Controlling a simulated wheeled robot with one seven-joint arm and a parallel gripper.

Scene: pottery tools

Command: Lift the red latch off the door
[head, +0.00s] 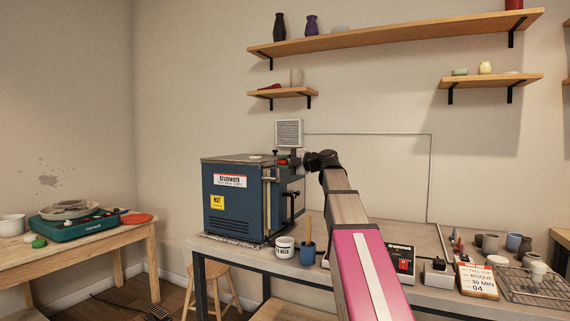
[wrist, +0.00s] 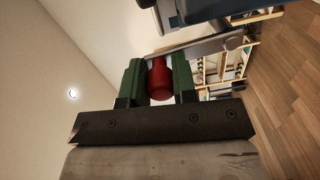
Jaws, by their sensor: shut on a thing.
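The red latch knob (wrist: 159,82) sits between the two green fingers of my gripper (wrist: 158,66) in the wrist view, and the fingers are shut on it. A grey metal bar (wrist: 205,47) runs beside the knob to a round pivot at the right. The blue kiln (head: 235,199) stands on the workbench in the head view, with its door (head: 289,200) on the right side. My arm reaches to the top of the door there. The fingertips and their grip are too small to make out in the head view.
A control box (head: 401,262), a sign card (head: 478,281) and a wire rack (head: 535,288) are to the right. Shelves (head: 283,92) hang above.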

